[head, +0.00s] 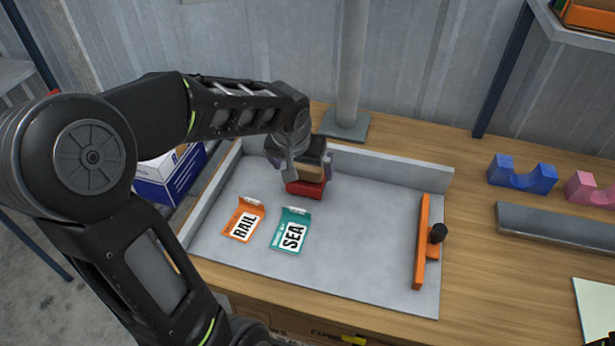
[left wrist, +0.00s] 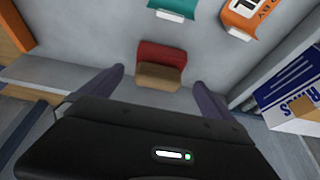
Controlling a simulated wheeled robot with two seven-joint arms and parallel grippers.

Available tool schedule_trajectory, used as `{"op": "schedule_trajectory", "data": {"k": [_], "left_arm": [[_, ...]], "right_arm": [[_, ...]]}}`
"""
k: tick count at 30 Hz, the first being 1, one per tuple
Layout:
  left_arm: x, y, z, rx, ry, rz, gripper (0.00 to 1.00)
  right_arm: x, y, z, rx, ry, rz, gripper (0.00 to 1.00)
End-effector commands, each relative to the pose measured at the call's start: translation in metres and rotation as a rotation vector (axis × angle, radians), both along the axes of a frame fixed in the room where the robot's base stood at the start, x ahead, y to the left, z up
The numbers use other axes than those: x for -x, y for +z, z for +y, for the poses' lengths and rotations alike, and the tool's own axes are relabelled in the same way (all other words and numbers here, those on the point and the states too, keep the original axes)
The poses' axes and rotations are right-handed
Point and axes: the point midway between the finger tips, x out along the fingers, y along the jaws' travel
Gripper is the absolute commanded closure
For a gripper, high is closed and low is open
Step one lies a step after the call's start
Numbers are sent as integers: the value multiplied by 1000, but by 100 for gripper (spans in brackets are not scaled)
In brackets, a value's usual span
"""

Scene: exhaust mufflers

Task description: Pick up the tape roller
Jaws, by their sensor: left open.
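The tape roller, a small block with a red part (head: 305,188) and a tan part, sits in the grey tray (head: 360,255) near its back wall. In the left wrist view the red part (left wrist: 163,54) is farther away and the tan part is nearer my gripper. My left gripper (head: 308,170) is over the roller, pointing down. It is open, with one finger to each side of the roller; the left wrist view shows gaps between both fingers and the roller. The gripper body partly hides the roller in the head view.
An orange RAIL card (head: 243,220) and a teal SEA card (head: 290,231) lie in the tray in front of the roller. An orange bar with a black knob (head: 437,233) is at the tray's right. A grey post (head: 350,70) stands behind; a blue-white box (head: 165,175) is left.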

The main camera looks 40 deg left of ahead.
Motion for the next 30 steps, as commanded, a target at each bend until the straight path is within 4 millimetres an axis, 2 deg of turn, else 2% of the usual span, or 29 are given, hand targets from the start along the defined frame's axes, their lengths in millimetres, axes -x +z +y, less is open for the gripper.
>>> {"op": "schedule_trajectory", "data": {"k": [8, 20, 30], "left_arm": [[-8, -23, 3, 0, -1, 2, 0], [-11, -29, 3, 1, 0, 3, 0], [-27, -70, 8, 1, 0, 2, 0]], "right_arm": [[0, 0, 0, 0, 0, 0, 64], [0, 1, 0, 0, 0, 0, 64], [0, 3, 0, 0, 0, 0, 64]]}}
